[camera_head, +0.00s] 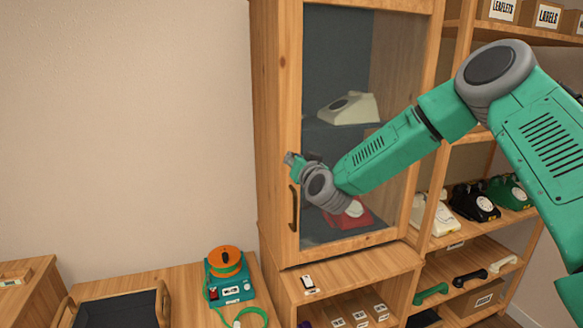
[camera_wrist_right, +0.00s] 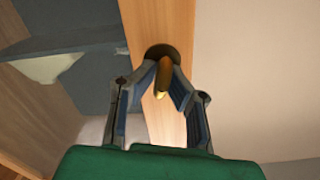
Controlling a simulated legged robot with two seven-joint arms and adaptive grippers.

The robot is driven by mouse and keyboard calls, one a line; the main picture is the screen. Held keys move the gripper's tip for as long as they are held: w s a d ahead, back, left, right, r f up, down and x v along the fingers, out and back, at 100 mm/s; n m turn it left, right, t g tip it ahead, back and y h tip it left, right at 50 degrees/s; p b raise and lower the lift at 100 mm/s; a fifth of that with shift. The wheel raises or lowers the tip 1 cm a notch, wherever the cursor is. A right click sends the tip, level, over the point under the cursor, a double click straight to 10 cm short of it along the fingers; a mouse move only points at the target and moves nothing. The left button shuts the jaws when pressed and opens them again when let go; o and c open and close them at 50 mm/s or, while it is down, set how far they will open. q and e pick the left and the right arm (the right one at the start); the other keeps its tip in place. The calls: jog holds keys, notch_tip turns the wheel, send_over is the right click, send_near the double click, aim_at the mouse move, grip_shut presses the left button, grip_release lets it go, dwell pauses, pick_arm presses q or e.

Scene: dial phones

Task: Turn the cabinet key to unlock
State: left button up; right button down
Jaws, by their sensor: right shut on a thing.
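The wooden cabinet (camera_head: 275,110) has a glass door that is closed, with a dark handle (camera_head: 294,208) on its left stile. In the wrist view the brass key (camera_wrist_right: 163,80) stands out from a dark round lock plate (camera_wrist_right: 162,53) on the wooden stile (camera_wrist_right: 142,25). My right gripper (camera_wrist_right: 165,82) is shut on the key, with one finger on each side of it. In the head view my right gripper (camera_head: 291,160) is at the door's left stile above the handle, and it hides the key and lock. My left gripper is not in view.
Behind the glass are a cream phone (camera_head: 348,108) and a red phone (camera_head: 352,214). Open shelves with more phones, handsets and boxes stand on the right. A teal device with an orange reel (camera_head: 226,262) and a dark tray (camera_head: 118,310) are at lower left.

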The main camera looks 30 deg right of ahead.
jog(key=shift+d+m+b, duration=0.15)
jog(key=shift+m+b, duration=0.65)
jog(key=shift+m, duration=0.2)
jog(key=shift+s+d+f+m+b, duration=0.1)
jog(key=shift+d+f+m+b, duration=0.05)
jog(key=shift+m+b, duration=1.9)
jog(key=shift+s+d+f+m+b, duration=0.1)
jog(key=shift+f+m+b, duration=0.05)
jog(key=shift+m+b, duration=1.9)
jog(key=shift+s+d+f+m+b, duration=0.1)
jog(key=shift+d+f+m+b, duration=0.05)
jog(key=shift+m+b, duration=1.9)
jog(key=shift+m, duration=0.25)
jog(key=c, duration=1.6)
grip_release()
jog(key=shift+c, duration=0.2)
jog(key=shift+d+f, duration=0.1)
jog(key=shift+d, duration=0.15)
